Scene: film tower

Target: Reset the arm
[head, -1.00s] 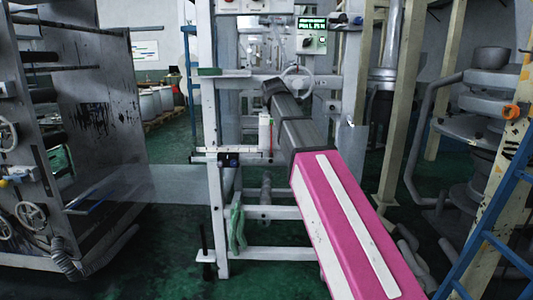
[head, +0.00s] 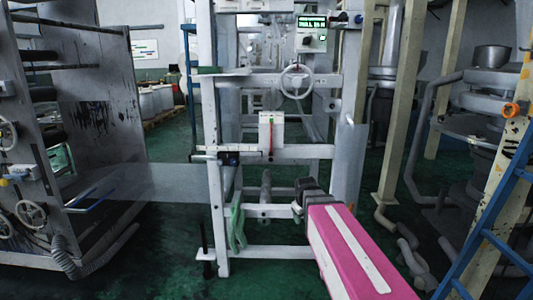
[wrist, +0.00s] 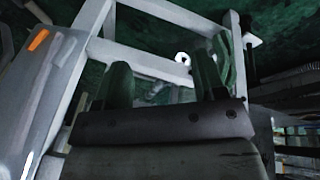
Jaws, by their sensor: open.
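My arm, pink with a white stripe and a dark grey end, reaches up from the lower right in the head view. The jaws of my gripper are hard to make out there. In the wrist view my gripper (wrist: 165,85) shows two dark green fingers standing apart, with nothing between them. Beyond the fingers are the white frame (wrist: 150,55) and the green floor (wrist: 60,18). In the head view my arm's end is low, in front of the white frame (head: 213,160).
A large grey roller machine (head: 105,110) stands at the left. A white box with a red line (head: 271,131) and a handwheel (head: 297,81) are on the frame. A blue ladder (head: 495,225) and cream posts (head: 403,110) stand at the right. Green floor (head: 170,265) is open at lower left.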

